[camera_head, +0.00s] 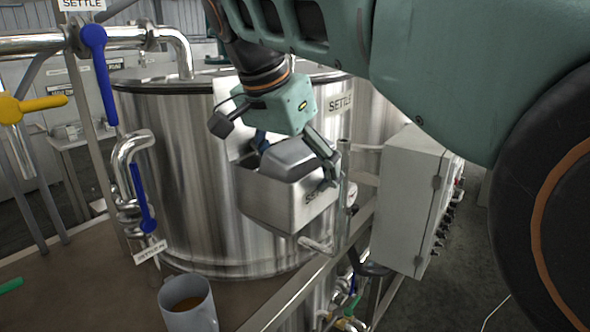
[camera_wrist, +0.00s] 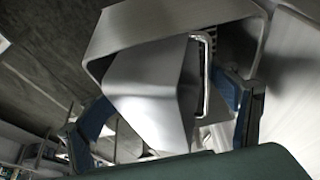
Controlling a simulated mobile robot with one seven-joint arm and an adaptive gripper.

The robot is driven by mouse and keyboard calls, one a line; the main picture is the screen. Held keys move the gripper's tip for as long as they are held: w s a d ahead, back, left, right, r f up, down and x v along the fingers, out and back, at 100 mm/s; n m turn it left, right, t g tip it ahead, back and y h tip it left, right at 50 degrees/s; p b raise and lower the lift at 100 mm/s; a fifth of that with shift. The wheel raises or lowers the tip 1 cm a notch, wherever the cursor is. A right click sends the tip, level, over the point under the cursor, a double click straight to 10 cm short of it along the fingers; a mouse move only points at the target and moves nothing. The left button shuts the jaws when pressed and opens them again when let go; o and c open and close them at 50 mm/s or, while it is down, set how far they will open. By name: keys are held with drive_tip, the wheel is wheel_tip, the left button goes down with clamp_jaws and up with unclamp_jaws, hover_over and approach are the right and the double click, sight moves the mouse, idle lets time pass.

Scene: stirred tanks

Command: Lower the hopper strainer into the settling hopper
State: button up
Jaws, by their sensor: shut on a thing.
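The settling hopper (camera_head: 272,205) is an open steel box with dark lettering, partly readable, at the front of the big steel tank. The hopper strainer (camera_head: 287,158) is a grey metal piece at the hopper's mouth, with its upper part above the rim. My gripper (camera_head: 298,160) is shut on it from above. In the wrist view the strainer (camera_wrist: 150,95) shows between the blue fingers of my gripper (camera_wrist: 160,105), and it looks tilted against the hopper rim (camera_wrist: 110,22). The strainer's lower part is hidden, so I cannot tell how deep it sits.
A grey mug (camera_head: 188,310) with brown liquid stands on the brown deck in front. A grey control box (camera_head: 408,200) is close on the hopper's right. Pipes with a blue-handled valve (camera_head: 142,198) are on the left. The steel tank (camera_head: 180,170) stands behind the hopper.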

sight(282, 145)
drive_tip(key=shift+w+a+f, duration=0.15)
drive_tip(key=shift+a+f, duration=0.05)
drive_tip(key=shift+a, duration=0.55)
drive_tip(key=shift+c, duration=0.5)
drive_tip(key=o, duration=1.7)
drive_tip(key=shift+w, duration=0.1)
drive_tip(key=shift+a, duration=0.1)
drive_tip(key=shift+a+r, duration=0.1)
drive_tip(key=shift+r, duration=0.4)
drive_tip(key=v, duration=0.6)
drive_tip(key=shift+d+r, duration=0.25)
drive_tip(key=shift+d, duration=0.05)
drive_tip(key=shift+s+r, duration=0.4)
drive_tip(key=shift+r, duration=0.05)
drive_tip(key=shift+d, duration=0.15)
